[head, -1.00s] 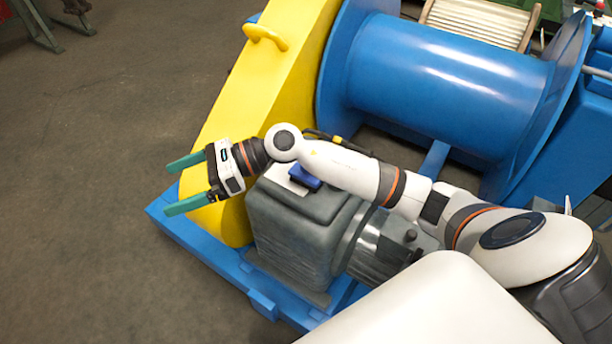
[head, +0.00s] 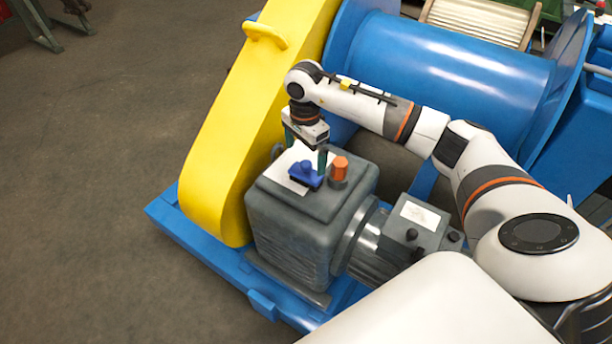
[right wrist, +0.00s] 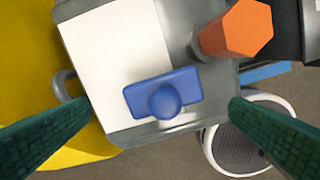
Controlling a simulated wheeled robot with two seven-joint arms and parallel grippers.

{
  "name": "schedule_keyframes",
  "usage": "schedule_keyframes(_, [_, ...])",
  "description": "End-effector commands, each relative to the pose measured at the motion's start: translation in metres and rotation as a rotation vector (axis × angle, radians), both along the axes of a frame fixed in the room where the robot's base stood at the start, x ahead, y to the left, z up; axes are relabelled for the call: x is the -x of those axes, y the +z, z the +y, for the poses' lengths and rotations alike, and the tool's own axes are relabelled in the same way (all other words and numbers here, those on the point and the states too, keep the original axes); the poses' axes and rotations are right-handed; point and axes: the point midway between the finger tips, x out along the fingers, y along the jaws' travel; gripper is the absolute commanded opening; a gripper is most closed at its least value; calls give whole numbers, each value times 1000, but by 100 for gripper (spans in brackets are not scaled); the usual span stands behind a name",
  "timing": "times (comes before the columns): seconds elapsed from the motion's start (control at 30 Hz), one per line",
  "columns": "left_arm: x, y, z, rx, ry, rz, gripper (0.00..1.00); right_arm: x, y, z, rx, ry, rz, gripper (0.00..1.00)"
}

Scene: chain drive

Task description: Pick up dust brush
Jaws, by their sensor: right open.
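The dust brush (head: 305,174) is a small blue block with a round knob on top. It lies on the grey gearbox housing (head: 300,220), partly over a white sheet (head: 287,181). In the right wrist view the brush (right wrist: 163,95) shows between the two green fingers, nearer the top of the picture than the tips' line. My right gripper (head: 306,160) points down over the housing top, open and empty, with its fingers spread around the brush's position and apart from it. My left gripper is not in view.
An orange hex cap (head: 340,166) stands on the housing just right of the brush; it also shows in the right wrist view (right wrist: 238,30). The yellow chain guard (head: 245,110) rises behind left. A blue drum (head: 450,85) lies behind. Open floor is at left.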

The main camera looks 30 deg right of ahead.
Motion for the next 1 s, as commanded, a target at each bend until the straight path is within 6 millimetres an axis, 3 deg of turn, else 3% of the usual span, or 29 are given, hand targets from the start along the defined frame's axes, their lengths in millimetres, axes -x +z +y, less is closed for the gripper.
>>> schedule_keyframes(0.23, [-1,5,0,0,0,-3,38,1,-17,1,-2,-1,0,100])
schedule_keyframes(0.5, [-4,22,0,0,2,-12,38,4,-55,1,-2,-1,0,100])
schedule_keyframes(0.77, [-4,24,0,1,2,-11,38,4,-58,1,-2,-1,-2,100])
schedule_keyframes(1.0, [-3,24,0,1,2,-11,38,3,-57,1,-2,-1,-3,64])
